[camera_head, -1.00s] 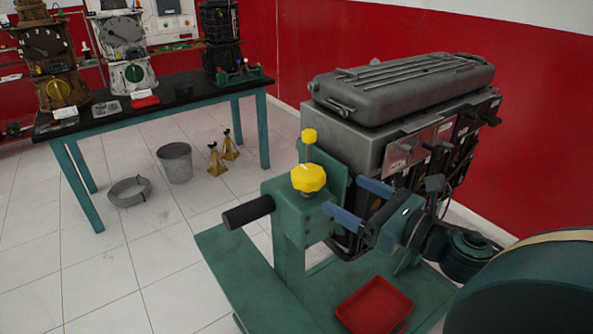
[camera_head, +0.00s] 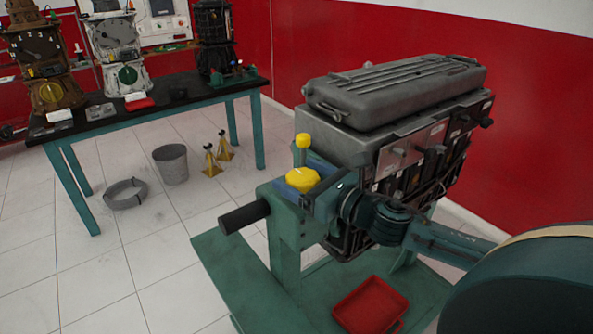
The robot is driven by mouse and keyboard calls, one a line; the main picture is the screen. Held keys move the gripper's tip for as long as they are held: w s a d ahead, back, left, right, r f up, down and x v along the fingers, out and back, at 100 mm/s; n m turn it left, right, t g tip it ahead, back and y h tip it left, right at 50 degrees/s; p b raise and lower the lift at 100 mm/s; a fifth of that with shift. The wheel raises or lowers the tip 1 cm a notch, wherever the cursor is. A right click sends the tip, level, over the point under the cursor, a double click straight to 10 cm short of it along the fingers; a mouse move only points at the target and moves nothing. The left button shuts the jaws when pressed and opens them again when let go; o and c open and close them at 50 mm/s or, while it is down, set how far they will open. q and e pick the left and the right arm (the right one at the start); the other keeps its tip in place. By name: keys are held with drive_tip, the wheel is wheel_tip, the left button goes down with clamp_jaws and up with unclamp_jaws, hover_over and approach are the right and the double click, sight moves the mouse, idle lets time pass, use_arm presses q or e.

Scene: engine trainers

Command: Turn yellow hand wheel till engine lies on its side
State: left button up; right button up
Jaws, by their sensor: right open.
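The yellow hand wheel (camera_head: 303,179) sits on top of the green stand's gearbox post (camera_head: 287,250). The grey engine (camera_head: 395,130) is mounted on the stand upright, with its ribbed cover on top. My right gripper (camera_head: 298,181) comes in from the right. Its blue fingers are open, one on the far side of the wheel and one on the near side. I cannot tell whether they touch it. The near finger hides part of the wheel's lower edge. My left gripper is not in view.
A smaller yellow knob (camera_head: 303,141) stands just behind the wheel. A black handle (camera_head: 244,216) sticks out to the left. A red tray (camera_head: 370,305) lies on the stand's base. A bench (camera_head: 150,113) with engine models stands at the back left; floor lies between.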

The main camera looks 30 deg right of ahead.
drive_tip(key=shift+w+a, duration=0.25)
drive_tip(key=shift+w, duration=0.45)
drive_tip(key=shift+c, duration=0.4)
drive_tip(key=c, duration=0.9)
